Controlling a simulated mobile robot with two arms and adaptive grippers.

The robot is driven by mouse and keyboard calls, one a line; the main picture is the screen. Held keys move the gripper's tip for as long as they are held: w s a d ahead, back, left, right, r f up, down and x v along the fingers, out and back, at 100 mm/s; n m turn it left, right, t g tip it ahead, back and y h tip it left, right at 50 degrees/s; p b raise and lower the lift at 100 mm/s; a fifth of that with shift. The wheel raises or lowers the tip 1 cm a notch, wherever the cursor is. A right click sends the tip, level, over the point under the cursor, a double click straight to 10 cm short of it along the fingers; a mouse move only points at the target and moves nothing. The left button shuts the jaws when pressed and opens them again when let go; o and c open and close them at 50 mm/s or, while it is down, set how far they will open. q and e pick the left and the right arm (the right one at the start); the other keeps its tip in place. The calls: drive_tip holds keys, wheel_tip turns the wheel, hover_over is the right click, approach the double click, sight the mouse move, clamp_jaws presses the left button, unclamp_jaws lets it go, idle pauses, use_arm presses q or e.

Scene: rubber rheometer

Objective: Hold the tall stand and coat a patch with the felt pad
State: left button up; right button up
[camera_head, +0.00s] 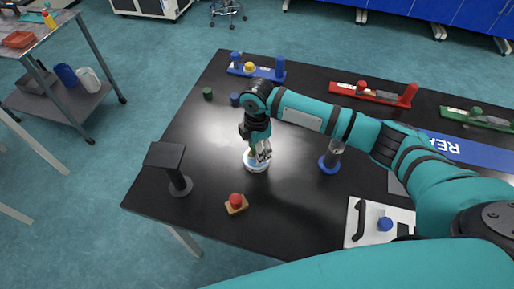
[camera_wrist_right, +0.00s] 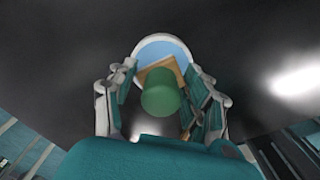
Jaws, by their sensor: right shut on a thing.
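My right gripper (camera_head: 260,157) reaches down over a shallow white-rimmed dish (camera_head: 249,166) in the head view. In the right wrist view, the right gripper (camera_wrist_right: 160,100) is shut on a green knob (camera_wrist_right: 162,93) on a wooden block (camera_wrist_right: 172,66), which looks like the felt pad's holder. The block is over the dish's blue inside (camera_wrist_right: 164,49); whether it touches is unclear, and its underside is hidden. A tall black stand (camera_head: 166,157) with a flat square top and round base stands upright at the table's left front corner, held by nothing. My left gripper is not in view.
A wooden block with a red knob (camera_head: 236,202) lies near the front edge. A clear cylinder on a blue base (camera_head: 329,165) stands right of the dish. A white board (camera_head: 366,238) lies at front right. Blue (camera_head: 257,71), red (camera_head: 375,95) and green (camera_head: 480,119) racks line the back.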

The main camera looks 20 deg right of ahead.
idle(0.7)
drive_tip(key=shift+f, duration=0.45)
drive_tip(key=shift+s+f, duration=0.1)
idle(2.2)
wheel_tip(320, 180, up, 7)
drive_tip(key=p, duration=0.8)
idle(0.4)
idle(0.4)
